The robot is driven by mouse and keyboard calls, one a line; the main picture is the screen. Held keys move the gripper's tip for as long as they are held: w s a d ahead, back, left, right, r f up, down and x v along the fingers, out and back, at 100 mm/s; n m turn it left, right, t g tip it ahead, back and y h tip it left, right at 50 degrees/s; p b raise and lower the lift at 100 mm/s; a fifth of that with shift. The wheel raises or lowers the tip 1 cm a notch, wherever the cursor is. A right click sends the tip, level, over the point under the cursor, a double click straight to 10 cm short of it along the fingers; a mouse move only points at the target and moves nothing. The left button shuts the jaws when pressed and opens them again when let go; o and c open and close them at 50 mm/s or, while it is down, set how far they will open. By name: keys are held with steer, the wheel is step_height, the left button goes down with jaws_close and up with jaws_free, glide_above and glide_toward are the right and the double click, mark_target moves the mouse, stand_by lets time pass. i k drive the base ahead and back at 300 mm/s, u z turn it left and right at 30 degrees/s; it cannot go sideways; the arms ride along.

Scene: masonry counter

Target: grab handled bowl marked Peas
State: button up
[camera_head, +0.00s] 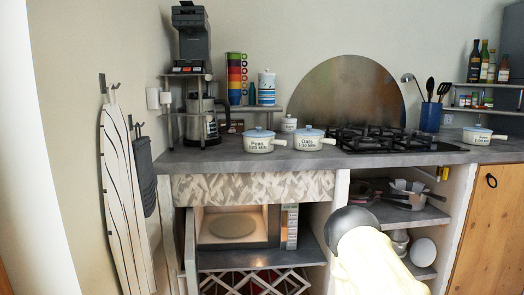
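The handled bowl marked Peas (258,143) is a small cream pot with a lid and a printed label. It stands upright near the counter's front edge, left of the middle of the head view. A similar pot marked Oats (308,142) stands close to its right. A cream and dark part of my arm shows at the bottom right of centre, in front of the lower shelves and below the counter top. My gripper's fingers do not show, so I cannot see whether they are open or shut.
A small lidded jar (289,124) stands behind the two pots. A coffee maker (201,120) is to the left, and a black gas hob (375,138) to the right. Another similar pot (478,136) is at the far right. The grey counter (215,156) is clear in front of the coffee maker.

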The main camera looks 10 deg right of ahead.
mark_target(252, 145)
steer(key=u, duration=0.85)
steer(key=i, duration=0.6)
steer(key=z, duration=0.75)
steer(key=i, duration=0.55)
steer(key=z, duration=0.7)
